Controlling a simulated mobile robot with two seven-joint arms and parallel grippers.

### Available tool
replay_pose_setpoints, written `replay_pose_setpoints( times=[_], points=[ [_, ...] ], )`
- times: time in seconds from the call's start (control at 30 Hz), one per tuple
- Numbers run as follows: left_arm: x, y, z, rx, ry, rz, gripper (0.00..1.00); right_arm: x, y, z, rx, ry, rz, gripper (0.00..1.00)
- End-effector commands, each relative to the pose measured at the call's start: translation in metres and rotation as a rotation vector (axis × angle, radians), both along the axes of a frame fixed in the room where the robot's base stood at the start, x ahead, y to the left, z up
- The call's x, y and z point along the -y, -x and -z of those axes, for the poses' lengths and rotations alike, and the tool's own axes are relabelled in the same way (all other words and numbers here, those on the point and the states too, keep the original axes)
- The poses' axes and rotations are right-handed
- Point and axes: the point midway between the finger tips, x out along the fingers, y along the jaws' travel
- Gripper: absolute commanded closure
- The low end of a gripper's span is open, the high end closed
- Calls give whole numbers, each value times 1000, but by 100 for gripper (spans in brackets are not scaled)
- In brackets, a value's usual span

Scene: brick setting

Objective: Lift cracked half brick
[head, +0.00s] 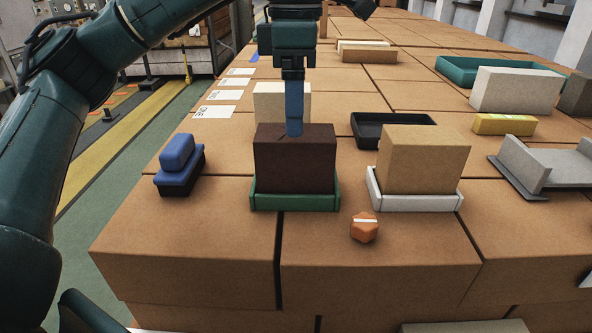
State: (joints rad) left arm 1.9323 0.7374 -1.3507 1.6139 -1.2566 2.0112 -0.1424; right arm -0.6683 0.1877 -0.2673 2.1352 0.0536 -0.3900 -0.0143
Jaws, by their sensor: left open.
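A dark brown block (294,165) stands in a shallow green tray (294,202) near the front of the table. A faint line on its top may be a crack, but I cannot be sure it is the cracked half brick. My left gripper (294,128) points straight down at the block's top, with its blue finger seen edge-on. It is open, and the finger overlaps the block's upper edge in the picture. I cannot tell whether it touches. My right gripper is not in view.
A tan block (424,160) stands in a white tray (417,202) to the right. A small orange piece with a white band (365,228) lies in front. A blue-topped brush-like tool (178,166) lies left. A pale block (282,100) and black tray (392,127) stand behind.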

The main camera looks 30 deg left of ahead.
Motion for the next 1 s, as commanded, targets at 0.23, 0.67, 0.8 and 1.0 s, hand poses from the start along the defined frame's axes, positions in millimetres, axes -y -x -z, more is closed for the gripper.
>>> replay_pose_setpoints(
  times=[0.23,0.67,0.8,1.0],
  points=[
    [0,0,23,0,1,1,16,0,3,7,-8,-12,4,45],
    [-1,-1,71,1,2,0,16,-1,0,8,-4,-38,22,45],
    [-1,-1,72,1,2,0,16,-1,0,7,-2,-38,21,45],
    [-1,-1,71,1,2,1,26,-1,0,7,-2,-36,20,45]
  ],
)
